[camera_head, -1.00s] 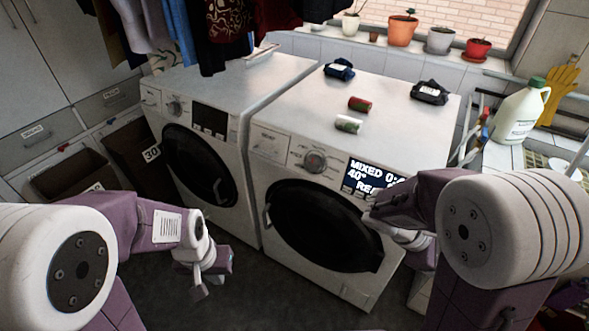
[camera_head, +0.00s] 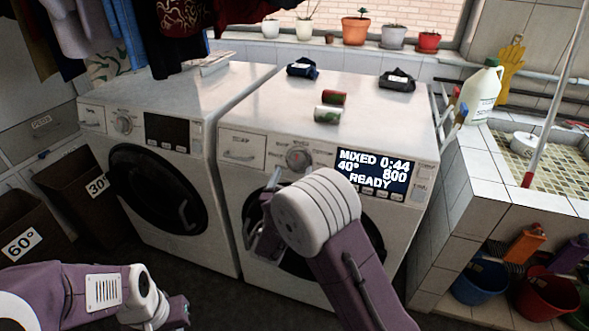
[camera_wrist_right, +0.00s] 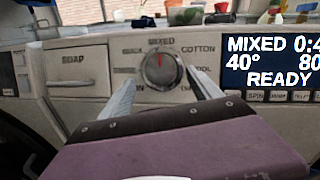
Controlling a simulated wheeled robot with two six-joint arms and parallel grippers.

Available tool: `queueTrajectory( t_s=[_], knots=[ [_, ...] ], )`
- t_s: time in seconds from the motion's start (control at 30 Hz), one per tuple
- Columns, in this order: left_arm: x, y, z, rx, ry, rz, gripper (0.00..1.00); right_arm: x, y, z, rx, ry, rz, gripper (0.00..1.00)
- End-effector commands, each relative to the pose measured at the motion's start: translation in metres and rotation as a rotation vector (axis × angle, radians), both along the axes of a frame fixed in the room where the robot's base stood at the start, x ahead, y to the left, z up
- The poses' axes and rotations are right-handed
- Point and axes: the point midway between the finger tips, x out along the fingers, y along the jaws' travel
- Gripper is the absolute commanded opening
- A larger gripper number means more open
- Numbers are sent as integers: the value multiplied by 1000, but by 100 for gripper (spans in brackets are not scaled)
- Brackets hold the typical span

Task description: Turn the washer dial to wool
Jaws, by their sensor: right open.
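The washer dial (camera_head: 298,158) is a round silver knob on the front panel of the right-hand washer (camera_head: 231,184). In the right wrist view the dial (camera_wrist_right: 160,72) has a red mark pointing up at MIXED, with COTTON to its upper right and a partly hidden label ending in "OOL" to its right. The display (camera_head: 373,171) reads MIXED, 40°, READY. My right gripper (camera_head: 268,190) is in front of the panel, below and left of the dial. Its fingers (camera_wrist_right: 164,88) are open, one on each side of the dial's lower part, apparently short of it. My left gripper (camera_head: 172,312) is low at left, away from the washers.
A second washer (camera_head: 153,150) stands at left, with its own dial. A tiled sink counter (camera_head: 475,165) with a white jug (camera_head: 482,92) is at right.

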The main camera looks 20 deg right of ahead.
Motion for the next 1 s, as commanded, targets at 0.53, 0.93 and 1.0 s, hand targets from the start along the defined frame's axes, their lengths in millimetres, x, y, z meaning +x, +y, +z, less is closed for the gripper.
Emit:
queueTrajectory(
  t_s=[0.53, 0.93, 1.0],
  knots=[
    [0, 0, -1, 0, 0, 0, 0, 34, -17, 0, 0, 1, -1, 70],
    [0, 0, -4, 0, 0, 0, 0, 34, -17, -1, 9, -5, -3, 10],
    [0, 0, -7, 0, 0, 0, 0, 34, -16, -2, 22, -15, -8, 10]
  ],
)
